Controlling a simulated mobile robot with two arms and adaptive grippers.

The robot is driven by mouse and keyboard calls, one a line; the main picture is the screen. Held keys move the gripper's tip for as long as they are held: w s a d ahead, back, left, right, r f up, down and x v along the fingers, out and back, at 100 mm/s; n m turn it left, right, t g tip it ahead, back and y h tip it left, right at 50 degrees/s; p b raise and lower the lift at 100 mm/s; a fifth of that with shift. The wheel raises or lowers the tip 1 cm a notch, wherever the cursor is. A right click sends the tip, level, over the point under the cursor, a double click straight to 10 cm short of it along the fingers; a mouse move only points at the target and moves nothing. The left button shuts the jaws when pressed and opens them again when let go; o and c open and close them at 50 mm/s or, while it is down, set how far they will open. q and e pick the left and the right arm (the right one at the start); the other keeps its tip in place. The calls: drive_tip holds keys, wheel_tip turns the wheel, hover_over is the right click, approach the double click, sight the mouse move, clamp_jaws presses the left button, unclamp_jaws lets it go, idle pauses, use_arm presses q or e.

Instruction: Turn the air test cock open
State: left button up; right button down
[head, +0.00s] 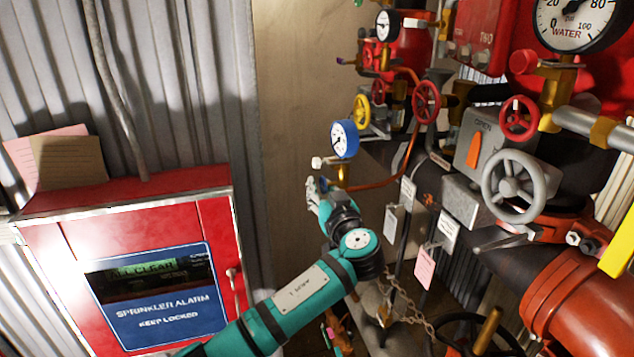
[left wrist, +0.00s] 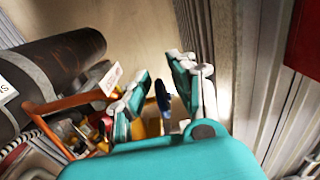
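My left gripper (head: 314,188) is just below and left of the fitting in the head view. In the left wrist view, my left gripper (left wrist: 163,76) has its fingers apart. The dark blue gauge (left wrist: 162,96), seen edge-on, and yellow brass (left wrist: 152,126) show between or beyond them. Contact cannot be told. My right gripper is not in view.
A red sprinkler alarm cabinet (head: 140,200) stands at left. A grey handwheel (head: 515,186), a red handwheel (head: 427,101), hanging tags (head: 425,270) and a large water gauge (head: 575,18) crowd the right. A plain board wall (head: 300,80) lies behind the fitting.

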use_arm(q)
drive_tip(key=shift+s+d+r, duration=0.1)
drive_tip(key=shift+s+d, duration=0.05)
drive_tip(key=shift+s, duration=0.1)
drive_tip(key=shift+c, duration=0.5)
clamp_jaws()
drive_tip(key=shift+f+g+b, duration=0.2)
drive_tip(key=shift+g+b, duration=0.4)
drive_tip(key=shift+b, duration=0.65)
drive_tip(key=shift+s+r+g+h, duration=0.1)
drive_tip(key=shift+r+g+h, duration=0.2)
drive_tip(key=shift+g, duration=0.1)
drive_tip(key=shift+d+r+g+p, duration=0.1)
drive_tip(key=shift+r+g+p, duration=0.1)
drive_tip(key=shift+g+p, duration=0.4)
drive_tip(key=shift+s+h+p, duration=0.1)
drive_tip(key=shift+h+p, duration=0.2)
drive_tip(key=shift+p, duration=0.1)
drive_tip(key=shift+f+g, duration=0.25)
drive_tip(key=shift+g, duration=0.15)
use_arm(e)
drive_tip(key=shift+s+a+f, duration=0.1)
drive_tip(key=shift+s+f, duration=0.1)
